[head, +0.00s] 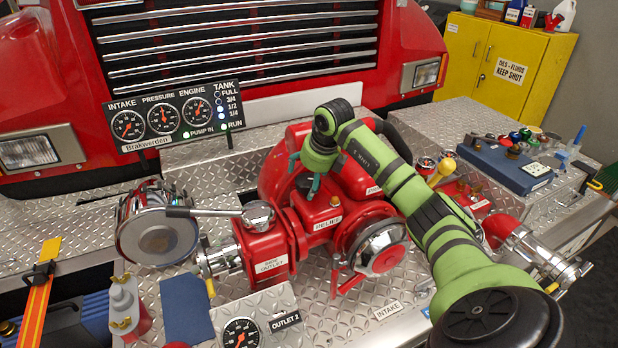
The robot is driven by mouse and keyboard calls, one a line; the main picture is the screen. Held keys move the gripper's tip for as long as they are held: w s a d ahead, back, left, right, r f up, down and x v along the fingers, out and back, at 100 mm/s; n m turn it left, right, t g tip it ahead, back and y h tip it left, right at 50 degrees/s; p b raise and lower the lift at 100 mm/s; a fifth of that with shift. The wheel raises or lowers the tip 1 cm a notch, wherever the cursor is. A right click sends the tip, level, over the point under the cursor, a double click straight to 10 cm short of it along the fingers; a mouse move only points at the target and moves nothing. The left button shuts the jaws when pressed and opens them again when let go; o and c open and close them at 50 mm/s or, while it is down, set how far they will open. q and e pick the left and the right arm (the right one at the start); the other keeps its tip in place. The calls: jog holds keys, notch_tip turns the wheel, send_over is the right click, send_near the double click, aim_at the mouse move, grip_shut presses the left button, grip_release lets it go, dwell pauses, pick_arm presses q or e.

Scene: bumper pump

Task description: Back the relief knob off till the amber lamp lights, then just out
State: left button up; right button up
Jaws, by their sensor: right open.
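The red pump (330,210) sits on the bumper's tread plate. A RELIEF label (328,223) is on its upper body, with a small amber lamp (335,201) just above it. I cannot tell whether the lamp is lit. My right gripper (304,174) is open and points down at the pump top, just above and left of the lamp, its teal fingertips apart. The relief knob is hidden or too small to make out around the fingers; I cannot tell whether they touch it. My left gripper is not in view.
A gauge panel (175,119) stands behind the pump at left. A capped chrome outlet (157,225) and a long handle (205,212) lie left of the pump. A blue case (503,165) with small parts is at right. A yellow cabinet (505,75) stands behind.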

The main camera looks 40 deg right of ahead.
jog(key=v, duration=1.1)
jog(key=shift+r, duration=0.3)
jog(key=shift+d, duration=0.1)
